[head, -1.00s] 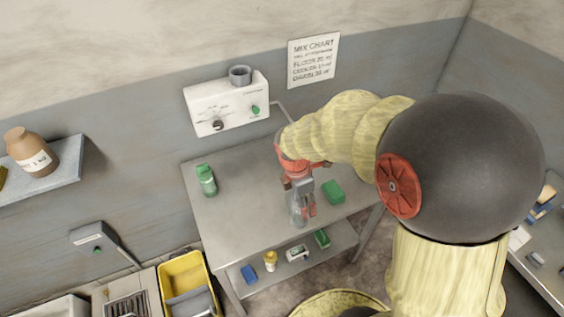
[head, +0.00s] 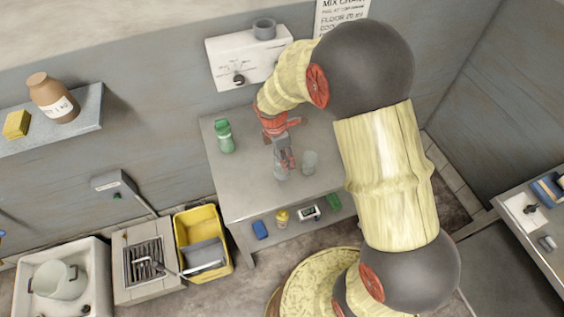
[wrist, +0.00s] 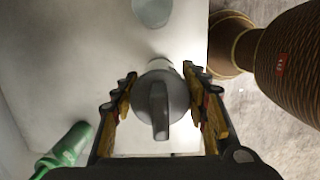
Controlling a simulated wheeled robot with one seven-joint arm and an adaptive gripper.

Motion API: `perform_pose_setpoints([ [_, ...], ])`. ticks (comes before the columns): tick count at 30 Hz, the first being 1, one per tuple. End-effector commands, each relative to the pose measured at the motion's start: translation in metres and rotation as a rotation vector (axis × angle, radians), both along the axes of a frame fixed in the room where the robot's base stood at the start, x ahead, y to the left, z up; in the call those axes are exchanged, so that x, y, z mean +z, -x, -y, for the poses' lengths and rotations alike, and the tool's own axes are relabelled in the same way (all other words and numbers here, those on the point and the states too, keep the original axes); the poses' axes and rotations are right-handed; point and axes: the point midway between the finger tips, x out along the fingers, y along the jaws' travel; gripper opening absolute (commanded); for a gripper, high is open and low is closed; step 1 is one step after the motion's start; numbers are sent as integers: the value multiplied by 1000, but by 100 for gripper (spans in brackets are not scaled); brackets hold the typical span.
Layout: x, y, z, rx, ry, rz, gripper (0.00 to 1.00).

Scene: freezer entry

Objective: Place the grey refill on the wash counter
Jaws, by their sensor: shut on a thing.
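My gripper (head: 284,160) is shut on a grey, round-bodied container with a raised bar on top, which I take to be the grey refill (wrist: 160,108). In the wrist view it sits between both fingers. In the head view the refill (head: 281,172) shows below the fingertips, over the steel table (head: 240,185); I cannot tell whether it touches it. A second grey cylinder (head: 309,161) stands on the table, right of my gripper. Which surface is the wash counter is not labelled.
A green bottle (head: 225,136) stands at the table's left. The lower shelf holds several small items. A yellow bucket (head: 203,243), a drain unit (head: 143,262) and a white sink (head: 62,285) are lower left. Another counter (head: 520,222) is at right.

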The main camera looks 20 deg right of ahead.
Motion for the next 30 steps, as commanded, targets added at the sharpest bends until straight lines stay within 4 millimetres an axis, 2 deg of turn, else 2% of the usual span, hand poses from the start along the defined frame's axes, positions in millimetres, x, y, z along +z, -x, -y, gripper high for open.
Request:
perform_pose_setpoints([
  [5, -11, -7, -5, 1, 0, -1, 14],
  [9, -32, -7, -5, 2, 1, -3, 14],
  [12, -40, -7, -5, 0, 0, 0, 14],
  [23, -44, -7, -5, 0, 0, 0, 14],
  [24, -44, -7, -5, 0, 0, 0, 46],
  [30, -43, -7, -5, 0, 0, 0, 57],
])
